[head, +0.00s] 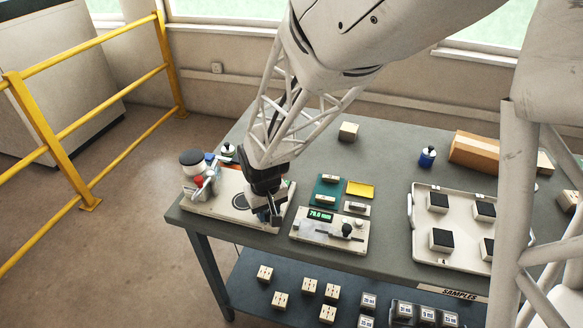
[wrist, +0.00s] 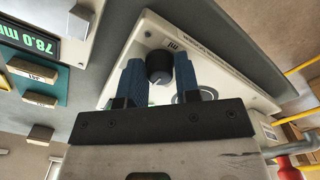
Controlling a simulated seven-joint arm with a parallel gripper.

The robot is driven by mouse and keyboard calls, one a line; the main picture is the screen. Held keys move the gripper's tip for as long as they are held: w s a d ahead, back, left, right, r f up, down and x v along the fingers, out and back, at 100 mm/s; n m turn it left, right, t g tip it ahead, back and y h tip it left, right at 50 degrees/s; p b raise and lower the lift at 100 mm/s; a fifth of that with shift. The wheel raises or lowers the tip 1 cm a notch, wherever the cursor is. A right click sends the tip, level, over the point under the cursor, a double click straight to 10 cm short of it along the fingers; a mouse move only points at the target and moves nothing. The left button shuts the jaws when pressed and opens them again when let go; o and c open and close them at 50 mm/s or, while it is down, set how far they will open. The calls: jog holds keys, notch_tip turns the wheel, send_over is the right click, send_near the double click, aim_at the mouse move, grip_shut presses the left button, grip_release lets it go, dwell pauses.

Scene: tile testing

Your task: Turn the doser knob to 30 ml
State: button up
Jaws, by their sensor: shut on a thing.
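The doser (head: 220,203) is a pale, flat panel unit at the left end of the grey table; its panel (wrist: 222,50) also shows in the wrist view, with small print and "ml" near the knob. The doser knob (wrist: 159,66) is dark and round with a pale pointer line. My gripper (wrist: 159,60) has its two blue fingers on either side of the knob and is shut on it. In the head view my gripper (head: 268,208) is over the panel's right part and hides the knob. The scale marks are too small to read.
A gauge with a green display (head: 320,215) reading about 78.0 stands right of the doser. Bottles and a red-capped fitting (head: 199,181) stand at the doser's left end. A white tray (head: 462,262) with dark-topped tiles lies farther right. Yellow rails (head: 85,130) stand left.

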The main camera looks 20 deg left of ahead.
aim_at(268, 212)
jog(key=shift+m, duration=0.3)
jog(key=m, duration=0.2)
jog(key=shift+m, duration=2.4)
jog(key=o, duration=0.9)
jog(key=shift+r, duration=0.1)
jog(key=shift+r, duration=3.85)
